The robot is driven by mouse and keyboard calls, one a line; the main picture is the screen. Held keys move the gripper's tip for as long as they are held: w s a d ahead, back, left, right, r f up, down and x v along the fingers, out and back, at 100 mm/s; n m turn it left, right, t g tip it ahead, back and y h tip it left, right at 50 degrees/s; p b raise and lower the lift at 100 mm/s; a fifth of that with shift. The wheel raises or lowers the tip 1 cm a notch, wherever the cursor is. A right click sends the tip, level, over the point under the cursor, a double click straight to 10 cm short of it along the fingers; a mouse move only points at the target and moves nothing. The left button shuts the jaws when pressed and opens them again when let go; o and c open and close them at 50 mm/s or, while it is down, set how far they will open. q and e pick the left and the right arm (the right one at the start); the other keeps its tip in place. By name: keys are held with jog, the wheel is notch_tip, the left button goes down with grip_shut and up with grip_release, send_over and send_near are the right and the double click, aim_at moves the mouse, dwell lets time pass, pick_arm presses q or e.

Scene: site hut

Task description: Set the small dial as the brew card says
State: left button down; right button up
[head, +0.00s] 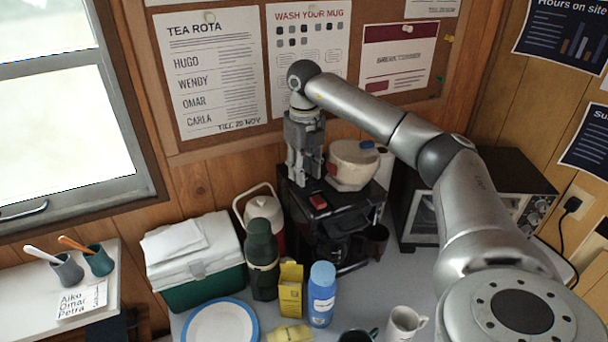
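A black coffee maker (330,219) stands on the table against the wall, with a red switch (318,201) on its top. I cannot make out a small dial on it. My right gripper (301,178) points down over the back left of the coffee maker's top, just behind the red switch. Its fingers are small here, and I cannot tell whether they are open or shut, or whether they touch anything. No card readable as a brew card shows; the pinned sheets include a tea rota (211,75) and a mug-washing notice (308,55). My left gripper is out of view.
A lidded tub (352,165) is at the coffee maker's back right, and an oven (421,216) stands right. A green flask (261,262), yellow box (290,290), blue bottle (321,300) and mug (403,325) crowd the front. A cool box (200,284) stands left.

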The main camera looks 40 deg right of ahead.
jog(key=shift+s+f, duration=0.1)
jog(key=shift+f, duration=1.05)
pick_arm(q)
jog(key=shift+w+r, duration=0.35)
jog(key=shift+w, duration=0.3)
pick_arm(e)
grip_shut()
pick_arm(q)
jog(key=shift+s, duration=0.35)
